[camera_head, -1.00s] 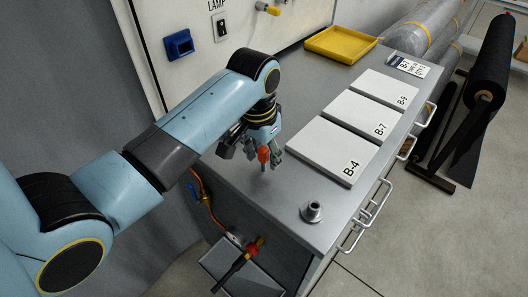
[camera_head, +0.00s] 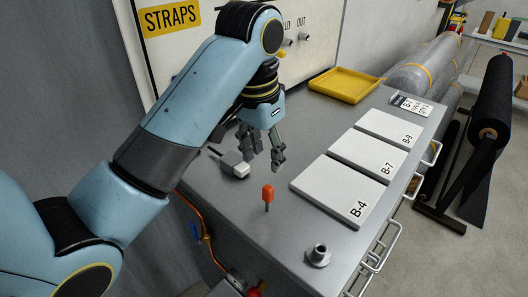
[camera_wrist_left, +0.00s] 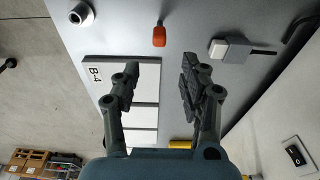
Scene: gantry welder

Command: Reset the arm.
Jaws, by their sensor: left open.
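My left gripper (camera_head: 262,150) is open and empty, raised above the grey cabinet top (camera_head: 256,248) in the head view. Its two fingers (camera_wrist_left: 158,82) stand apart in the left wrist view with nothing between them. A white and grey block (camera_head: 234,165) with a dark rod sits below and left of the gripper, and also shows in the left wrist view (camera_wrist_left: 230,50). My right gripper is in neither view.
White plates marked B-4 (camera_head: 331,202), B-7 (camera_head: 367,155) and B-9 (camera_head: 389,127) lie along the right. A metal fitting (camera_head: 318,256) stands near the front edge. A yellow tray (camera_head: 344,85) is at the back. Bare top surrounds the orange piece.

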